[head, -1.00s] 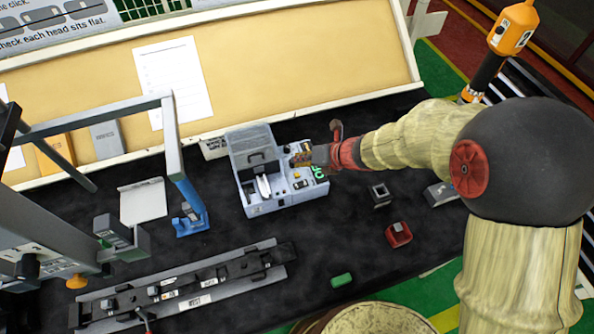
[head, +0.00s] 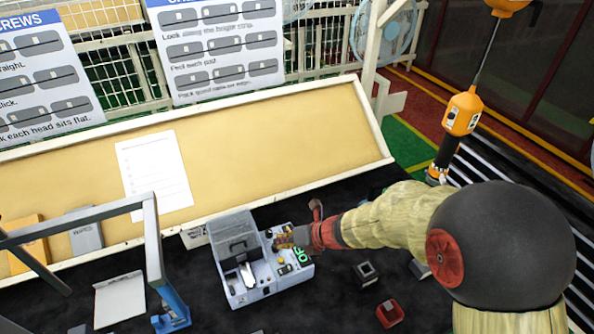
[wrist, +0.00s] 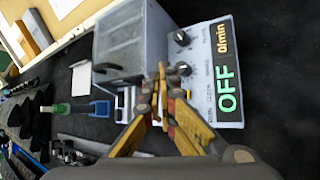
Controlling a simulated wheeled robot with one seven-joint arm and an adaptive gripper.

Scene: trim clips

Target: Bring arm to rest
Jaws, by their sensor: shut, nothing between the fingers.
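My gripper (head: 284,239) is at the right part of a light grey machine on the dark bench, with my arm reaching in from the right. In the wrist view my gripper (wrist: 161,82) has its yellow and dark fingers together at the tips, with nothing between them. The machine (head: 262,289) has a grey hinged cover, knobs and a display (wrist: 226,75) that reads "OFF" and "0/min" in the wrist view. The fingertips overlap the machine's front in the picture; I cannot tell whether they touch it.
A blue-footed grey frame (head: 153,250) stands left of the machine. A small dark block (head: 366,272) and a red holder (head: 390,313) lie to its right. An orange hanging control (head: 462,112) is at the upper right. A tilted tan board (head: 260,150) borders the bench's back.

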